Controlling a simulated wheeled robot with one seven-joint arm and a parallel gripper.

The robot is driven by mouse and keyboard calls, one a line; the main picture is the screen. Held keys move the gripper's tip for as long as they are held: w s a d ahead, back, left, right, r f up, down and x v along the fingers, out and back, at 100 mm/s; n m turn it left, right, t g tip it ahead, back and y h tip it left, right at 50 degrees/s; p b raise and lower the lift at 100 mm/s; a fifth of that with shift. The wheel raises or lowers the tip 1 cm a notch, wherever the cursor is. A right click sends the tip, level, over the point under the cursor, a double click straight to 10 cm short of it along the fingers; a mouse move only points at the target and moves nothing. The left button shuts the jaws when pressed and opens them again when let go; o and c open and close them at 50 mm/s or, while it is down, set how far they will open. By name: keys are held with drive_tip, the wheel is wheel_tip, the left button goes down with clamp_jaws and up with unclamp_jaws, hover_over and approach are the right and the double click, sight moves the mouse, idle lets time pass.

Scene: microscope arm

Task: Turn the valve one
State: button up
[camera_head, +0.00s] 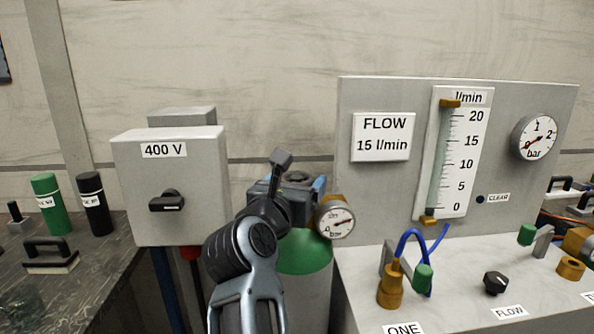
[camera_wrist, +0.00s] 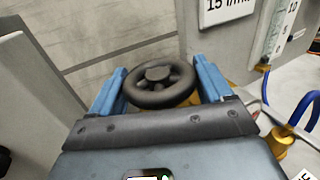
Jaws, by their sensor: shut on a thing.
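My gripper (camera_head: 290,188) is over the top of a green-shouldered gas cylinder (camera_head: 303,256). In the wrist view, its two blue fingers (camera_wrist: 160,84) are shut on a black spoked handwheel (camera_wrist: 158,86), one finger on each side. In the head view my arm largely hides the wheel. The label ONE (camera_head: 403,329) is at the bottom of the head view, on the bench front. Above it stand a brass fitting (camera_head: 391,290) with a blue hose and a small green knob (camera_head: 423,278); my gripper is apart from these.
A round gauge (camera_head: 335,222) sits just right of my gripper. A grey 400 V switch box (camera_head: 170,223) stands to the left. The panel (camera_head: 377,190) at right carries a FLOW 15 l/min sign (camera_head: 383,136), a flow tube (camera_head: 438,160) and a bar gauge (camera_head: 534,137).

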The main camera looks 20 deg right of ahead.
drive_tip(key=shift+r+n+t+y+p, duration=0.25)
drive_tip(key=shift+n+t+y+p, duration=1)
drive_tip(key=shift+p, duration=0.8)
drive_tip(key=shift+f+y+p, duration=0.2)
drive_tip(key=shift+y+p, duration=0.15)
drive_tip(key=shift+p, duration=0.1)
drive_tip(key=shift+f, duration=0.1)
drive_tip(key=o, duration=1)
drive_tip(key=shift+c, duration=0.2)
drive_tip(key=b+v, duration=0.2)
drive_tip(key=v, duration=0.5)
drive_tip(key=shift+s+a, duration=0.2)
drive_tip(key=shift+s, duration=0.15)
